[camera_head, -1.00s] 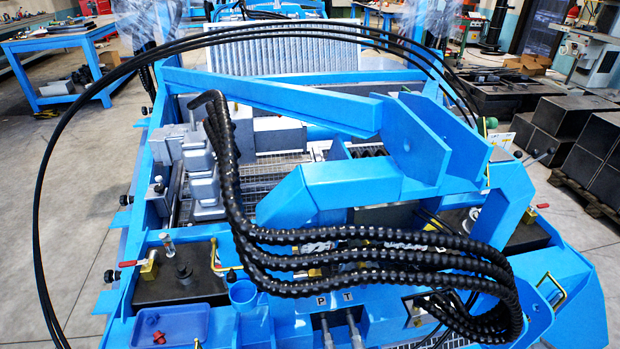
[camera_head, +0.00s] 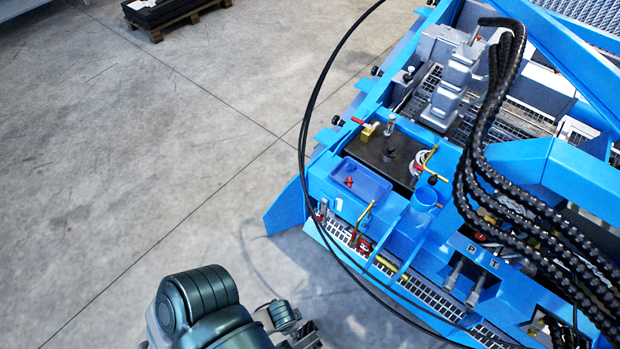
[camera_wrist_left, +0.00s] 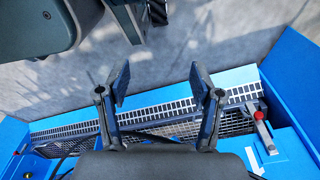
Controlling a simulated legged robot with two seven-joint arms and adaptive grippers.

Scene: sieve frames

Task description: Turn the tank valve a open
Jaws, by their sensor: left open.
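A brass valve with a red handle (camera_head: 366,128) sits at the left end of the black tank top (camera_head: 385,150), on the blue machine. I cannot tell from the label which valve is "a". My left arm (camera_head: 205,305) comes in at the bottom of the head view, over the floor left of the machine and apart from that valve. My left gripper (camera_wrist_left: 158,92) is open and empty in the left wrist view, above a perforated metal step. A red-tipped lever (camera_wrist_left: 261,117) stands to the right of its fingers. My right gripper is not in view.
The concrete floor (camera_head: 150,150) at left is clear.

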